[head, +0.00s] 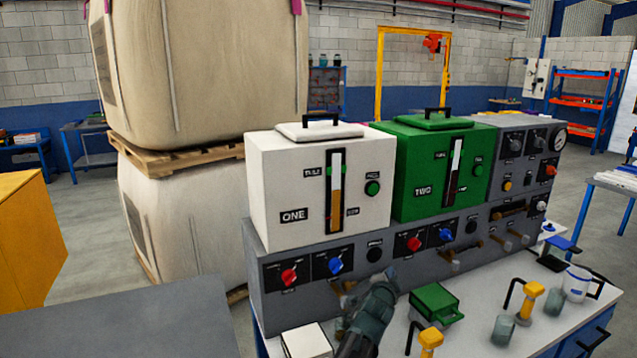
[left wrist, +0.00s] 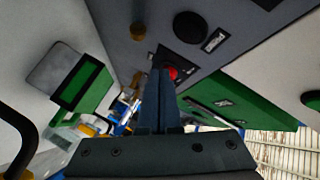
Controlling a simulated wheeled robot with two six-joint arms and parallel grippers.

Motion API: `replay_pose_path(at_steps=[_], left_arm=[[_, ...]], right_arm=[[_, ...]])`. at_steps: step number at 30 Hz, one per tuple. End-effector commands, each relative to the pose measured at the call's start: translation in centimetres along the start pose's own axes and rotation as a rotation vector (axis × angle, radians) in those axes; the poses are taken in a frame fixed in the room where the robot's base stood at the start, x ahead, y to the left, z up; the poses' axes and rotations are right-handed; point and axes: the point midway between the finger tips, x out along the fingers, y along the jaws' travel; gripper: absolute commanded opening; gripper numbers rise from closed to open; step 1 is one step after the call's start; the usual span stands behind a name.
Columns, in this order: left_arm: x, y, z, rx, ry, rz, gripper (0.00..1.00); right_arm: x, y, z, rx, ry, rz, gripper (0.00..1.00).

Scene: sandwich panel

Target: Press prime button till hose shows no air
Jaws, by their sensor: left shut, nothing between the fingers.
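The grey panel (head: 300,310) stands under a white tank (head: 270,180) marked ONE and a green tank (head: 405,185) marked TWO. A round black button (head: 374,254) with a small unreadable label sits below the white tank; another black button (head: 471,226) sits below the green one. My left gripper (head: 388,276) is in front of the panel, below and just right of the first button, seemingly apart from it. In the left wrist view its fingers (left wrist: 160,85) are shut and empty, with a black button (left wrist: 189,27) and a red knob (left wrist: 170,73) beyond. I cannot make out a hose.
Red knobs (head: 289,276) and blue knobs (head: 335,265) are on the panel, with brass-coloured spouts below. A green box (head: 436,303), yellow-topped handles (head: 533,290) and a white jug (head: 577,284) stand on the white bench. Large sacks (head: 185,215) stand at left.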

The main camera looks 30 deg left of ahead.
Motion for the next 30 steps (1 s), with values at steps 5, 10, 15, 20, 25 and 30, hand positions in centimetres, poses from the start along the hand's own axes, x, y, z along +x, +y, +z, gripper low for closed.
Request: replay_pose_path(at_steps=[5, 10, 15, 20, 25, 30], left_arm=[[0.0, 0.0, 0.0, 0.000, 0.000, 0.000, 0.00], [0.0, 0.0, 0.0, 0.000, 0.000, 0.000, 0.00], [-0.3, 0.2, -0.2, 0.001, 0.001, 0.001, 0.00], [-2.0, 1.4, -1.3, 0.003, 0.002, 0.003, 0.00], [-2.8, 2.0, -2.0, 0.001, 0.001, 0.000, 0.00], [-2.7, 1.9, -2.0, 0.000, 0.000, 0.000, 0.00]], right_arm=[[0.0, 0.0, 0.0, 0.000, 0.000, 0.000, 0.50], [0.0, 0.0, 0.0, 0.000, 0.000, 0.000, 0.50], [0.0, 0.0, 0.0, 0.000, 0.000, 0.000, 0.50], [0.0, 0.0, 0.0, 0.000, 0.000, 0.000, 0.50], [0.0, 0.0, 0.0, 0.000, 0.000, 0.000, 0.50], [0.0, 0.0, 0.0, 0.000, 0.000, 0.000, 0.50]])
